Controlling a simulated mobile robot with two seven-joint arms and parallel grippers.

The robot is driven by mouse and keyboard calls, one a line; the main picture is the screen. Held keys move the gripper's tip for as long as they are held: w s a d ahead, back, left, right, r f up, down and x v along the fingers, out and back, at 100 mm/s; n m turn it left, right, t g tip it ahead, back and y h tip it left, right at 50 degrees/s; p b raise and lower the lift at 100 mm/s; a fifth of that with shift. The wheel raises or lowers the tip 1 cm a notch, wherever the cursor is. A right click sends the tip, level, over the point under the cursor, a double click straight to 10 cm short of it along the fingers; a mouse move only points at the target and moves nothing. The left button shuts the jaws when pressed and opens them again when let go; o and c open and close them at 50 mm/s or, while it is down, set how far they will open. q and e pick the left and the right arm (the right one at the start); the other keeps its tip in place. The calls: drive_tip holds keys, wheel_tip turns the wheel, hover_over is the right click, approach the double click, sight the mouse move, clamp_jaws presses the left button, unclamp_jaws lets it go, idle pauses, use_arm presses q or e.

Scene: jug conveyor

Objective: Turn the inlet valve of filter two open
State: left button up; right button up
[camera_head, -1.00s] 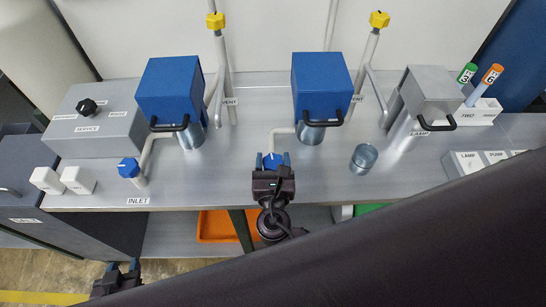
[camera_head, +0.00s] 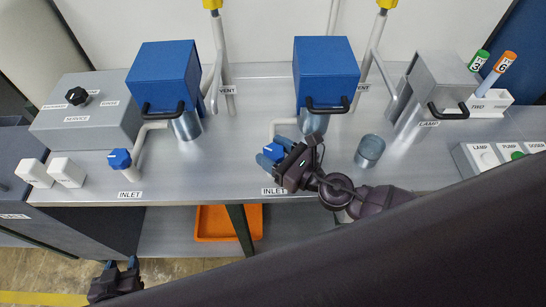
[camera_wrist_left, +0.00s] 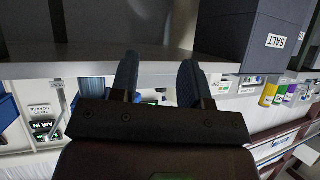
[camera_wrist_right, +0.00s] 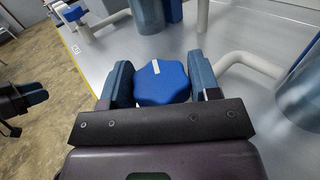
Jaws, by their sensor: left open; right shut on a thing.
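The right-hand blue inlet knob (camera_head: 273,152) stands on its pipe in front of the right blue filter housing (camera_head: 326,72), behind an INLET label. My right gripper (camera_head: 276,154) is shut on this knob, coming from the lower right with one finger on each side. In the right wrist view, the blue knob (camera_wrist_right: 162,84) sits between the two fingers, with a white mark on its top. My left gripper (camera_head: 122,265) is open and empty, low at the left below the bench edge; its fingers also show in the left wrist view (camera_wrist_left: 157,82).
Another blue inlet knob (camera_head: 120,158) stands before the left filter housing (camera_head: 165,75). White switches (camera_head: 66,172) and a grey service box (camera_head: 85,110) are at the left. Bare bench lies between the inlets.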

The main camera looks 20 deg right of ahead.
drive_tip(key=n+g+y+b, duration=0.1)
drive_tip(key=g+y+b, duration=0.1)
drive_tip(key=b, duration=0.1)
drive_tip(key=f+n+g+y+b, duration=0.1)
drive_tip(key=n+g+y+b, duration=0.1)
drive_tip(key=b, duration=0.1)
drive_tip(key=shift+n+y+b, duration=0.3)
drive_tip(key=shift+n+b, duration=0.2)
drive_tip(key=shift+b, duration=0.1)
drive_tip(key=n+g+y+b, duration=0.1)
drive_tip(key=g+b, duration=0.1)
drive_tip(key=shift+r+b, duration=0.15)
drive_tip(key=shift+b, duration=0.15)
use_arm(q)
wheel_tip(320, 180, down, 11)
drive_tip(key=g, duration=0.1)
drive_tip(key=shift+s+d, duration=0.25)
use_arm(e)
drive_tip(key=shift+r+n+g, duration=0.15)
drive_tip(key=shift+n+g, duration=0.25)
drive_tip(key=shift+r+y, duration=0.1)
drive_tip(key=shift+y, duration=0.2)
use_arm(q)
drive_tip(key=shift+s+f, duration=0.1)
drive_tip(key=shift+f, duration=0.05)
use_arm(e)
drive_tip(key=o, duration=0.9)
drive_tip(key=shift+o, duration=0.2)
